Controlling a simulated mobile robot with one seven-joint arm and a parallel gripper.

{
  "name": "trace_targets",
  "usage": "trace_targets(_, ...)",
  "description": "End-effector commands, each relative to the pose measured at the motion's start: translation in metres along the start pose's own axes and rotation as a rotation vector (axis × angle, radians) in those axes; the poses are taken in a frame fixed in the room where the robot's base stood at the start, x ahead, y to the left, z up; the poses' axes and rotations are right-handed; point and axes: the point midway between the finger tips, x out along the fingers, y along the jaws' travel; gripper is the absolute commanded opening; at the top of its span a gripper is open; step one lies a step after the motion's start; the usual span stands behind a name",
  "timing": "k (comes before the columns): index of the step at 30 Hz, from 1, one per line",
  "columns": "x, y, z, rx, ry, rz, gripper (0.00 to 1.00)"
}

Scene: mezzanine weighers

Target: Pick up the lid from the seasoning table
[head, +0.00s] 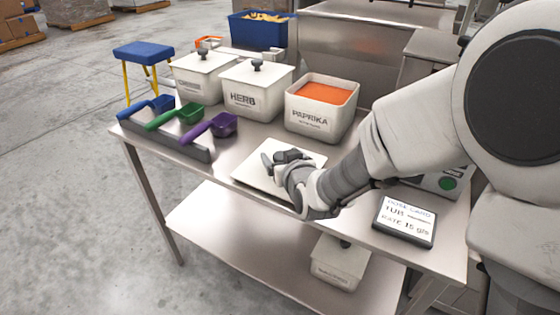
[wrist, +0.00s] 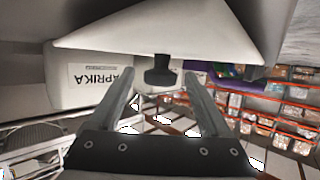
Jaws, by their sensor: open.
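The white square lid (head: 258,179) lies flat on the steel seasoning table (head: 215,172), in front of the open paprika tub (head: 320,107).
Two lidded tubs, one marked HERB (head: 256,90), stand left of the paprika tub. Blue, green and purple scoops (head: 215,125) rest on a rack at the left edge. A card display (head: 405,220) stands right of my gripper. Another tub (head: 338,262) sits on the lower shelf.

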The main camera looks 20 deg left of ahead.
Motion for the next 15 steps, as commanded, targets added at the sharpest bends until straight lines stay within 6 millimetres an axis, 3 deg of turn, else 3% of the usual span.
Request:
trace_targets(11,-0.0010,-0.0013,0.0027,0.000,-0.001,0.000,0.81)
trace_targets(15,-0.0010,-0.0012,0.0025,0.000,0.000,0.000,0.56)
